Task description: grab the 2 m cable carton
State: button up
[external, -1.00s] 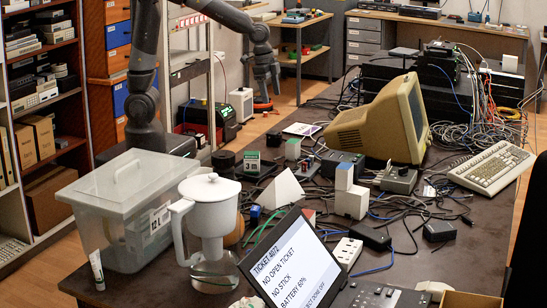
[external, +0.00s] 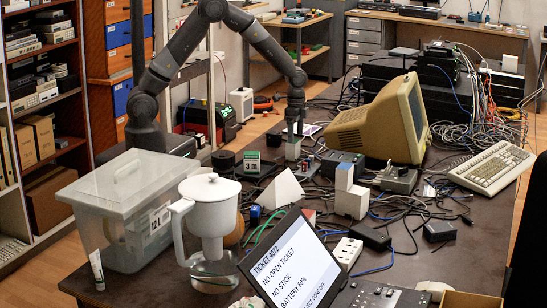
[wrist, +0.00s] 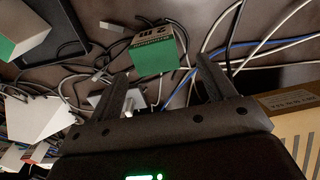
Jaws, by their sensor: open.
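The 2 m cable carton (wrist: 154,56) is a small box with a green face and a pale face lettered "2 m", upside down in the wrist view. In the external view the carton (external: 292,151) stands on the dark table, left of the beige monitor. My gripper (external: 295,136) is right above it, pointing down. In the wrist view the gripper's fingers (wrist: 162,72) are spread apart, with the carton between and just beyond the tips. Nothing is held. Whether a finger touches the carton cannot be told.
A similar carton marked 3 (external: 251,163) stands to the left. A white wedge (external: 282,191) and white blocks (external: 350,200) stand in front. The beige monitor (external: 385,115) is close on the right. Loose cables (wrist: 262,45) cover the table around the carton.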

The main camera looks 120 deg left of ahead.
aim_at(293, 147)
jog(key=f, duration=0.6)
jog(key=shift+s+d+f, duration=0.2)
jog(key=shift+s, duration=0.2)
jog(key=c, duration=1.1)
jog(key=shift+r, duration=0.15)
